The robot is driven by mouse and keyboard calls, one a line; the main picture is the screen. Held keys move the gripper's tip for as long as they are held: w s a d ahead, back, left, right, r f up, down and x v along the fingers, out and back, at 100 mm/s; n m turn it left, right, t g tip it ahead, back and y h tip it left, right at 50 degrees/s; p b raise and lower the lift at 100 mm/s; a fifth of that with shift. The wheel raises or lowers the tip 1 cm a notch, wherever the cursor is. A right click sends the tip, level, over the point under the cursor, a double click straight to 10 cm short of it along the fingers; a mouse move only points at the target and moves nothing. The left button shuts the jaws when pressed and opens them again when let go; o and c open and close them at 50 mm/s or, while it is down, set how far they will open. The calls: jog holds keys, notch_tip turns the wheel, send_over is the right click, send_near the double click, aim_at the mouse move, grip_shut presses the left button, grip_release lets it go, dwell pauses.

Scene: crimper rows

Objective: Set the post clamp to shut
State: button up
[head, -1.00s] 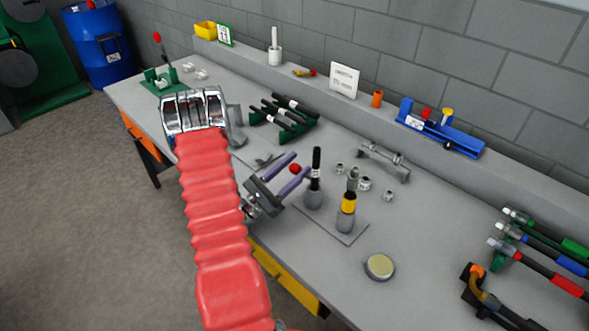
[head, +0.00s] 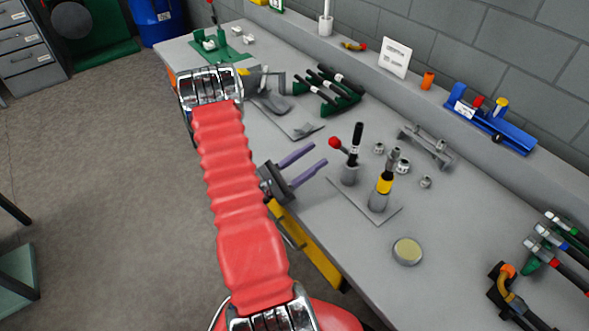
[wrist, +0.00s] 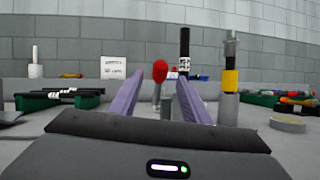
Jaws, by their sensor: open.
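The post clamp (head: 349,174) appears to be the grey upright piece with a black-topped post, on a thin plate at the bench's front. A lever with a red ball knob (head: 335,142) leans up and left from it. In the wrist view the red knob (wrist: 159,65) stands ahead between my fingertips, left of the black-topped post. My gripper (head: 318,155) is open, with two purple fingers, and is empty, just left of the knob and apart from it. The fine set of the clamp is too small to tell.
A yellow-banded post (head: 381,188) stands right of the clamp on the same plate (head: 350,205). A round tin (head: 407,250) lies in front, and several nuts and a grey bracket (head: 427,147) lie behind. A green rack (head: 330,95) of black-handled tools stands farther left.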

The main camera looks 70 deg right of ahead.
jog(key=shift+v, duration=2.85)
jog(key=shift+d, duration=0.1)
jog(key=shift+c, duration=0.3)
